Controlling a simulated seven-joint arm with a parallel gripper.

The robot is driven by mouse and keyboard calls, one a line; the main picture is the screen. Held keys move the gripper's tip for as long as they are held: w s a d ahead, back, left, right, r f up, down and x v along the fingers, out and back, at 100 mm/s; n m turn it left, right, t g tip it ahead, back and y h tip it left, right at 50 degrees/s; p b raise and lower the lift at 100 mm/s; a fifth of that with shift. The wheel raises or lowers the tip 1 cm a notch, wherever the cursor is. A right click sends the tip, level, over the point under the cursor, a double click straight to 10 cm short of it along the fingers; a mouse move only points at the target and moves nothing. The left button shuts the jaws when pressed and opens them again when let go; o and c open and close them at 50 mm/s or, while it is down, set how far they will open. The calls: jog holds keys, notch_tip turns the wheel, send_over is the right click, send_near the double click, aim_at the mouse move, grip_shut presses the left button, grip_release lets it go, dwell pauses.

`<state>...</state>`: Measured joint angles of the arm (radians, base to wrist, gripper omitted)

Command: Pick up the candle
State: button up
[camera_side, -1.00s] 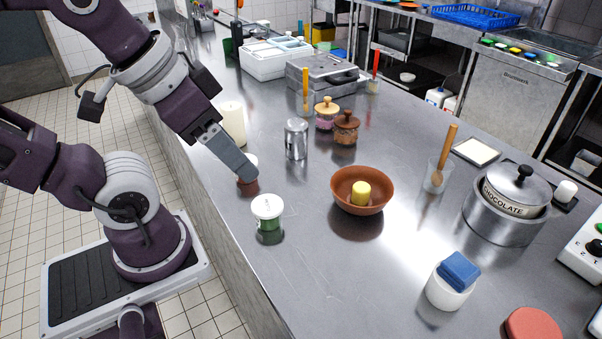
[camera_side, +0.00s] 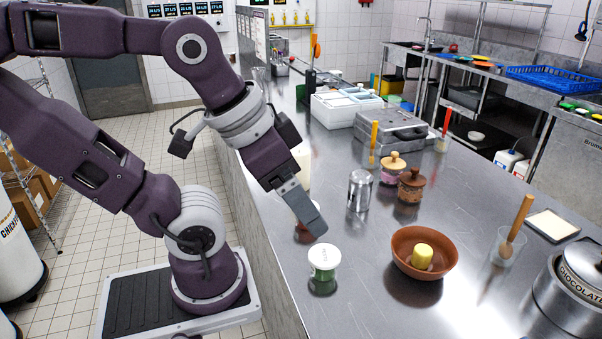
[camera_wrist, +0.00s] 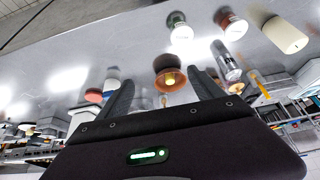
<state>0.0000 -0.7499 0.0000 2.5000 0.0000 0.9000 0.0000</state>
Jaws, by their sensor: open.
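A cream cylinder that looks like a pillar candle (camera_side: 303,163) stands on the steel counter, partly hidden behind my arm in the side view. It shows whole at the upper right of the wrist view (camera_wrist: 286,35). A shorter yellow cylinder (camera_side: 422,256), which could also be a candle, is in the brown bowl (camera_side: 402,268); it shows in the wrist view (camera_wrist: 171,80). My gripper (camera_side: 316,225) is open and empty above the counter, in front of the cream cylinder. In the wrist view its fingers (camera_wrist: 160,77) are spread, with the bowl seen between them.
A white-lidded green jar (camera_side: 323,262) stands near the gripper. A reddish pot (camera_side: 303,235) is mostly hidden behind the gripper. A metal can (camera_side: 359,191) and two lidded jars (camera_side: 410,186) stand to the right. The counter's near edge runs below my arm.

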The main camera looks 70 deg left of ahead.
jog(key=w+a+r+n+g, duration=0.2)
jog(key=w+a+n, duration=0.35)
jog(key=w, duration=0.25)
jog(key=n+g, duration=0.2)
jog(key=n, duration=0.6)
send_over(299, 152)
jog(key=w+d, duration=0.3)
jog(key=d, duration=0.8)
notch_tip(299, 152, down, 7)
jog(key=s+a+f+n, duration=0.1)
jog(key=a+f, duration=0.1)
jog(key=a, duration=0.1)
jog(key=s+a+f+n+g, duration=0.1)
jog(key=a+f, duration=0.2)
jog(key=a, duration=0.1)
jog(key=s+a+f+n, duration=0.1)
jog(key=a+f, duration=0.1)
jog(key=a, duration=0.2)
jog(key=shift+s+f+n+g, duration=0.1)
jog(key=shift+f+n+g, duration=0.15)
jog(key=shift+f+g, duration=0.1)
jog(key=f, duration=0.7)
jog(key=shift+w+a+f, duration=0.25)
jog(key=shift+a, duration=0.1)
jog(key=shift+r, duration=0.1)
grip_shut()
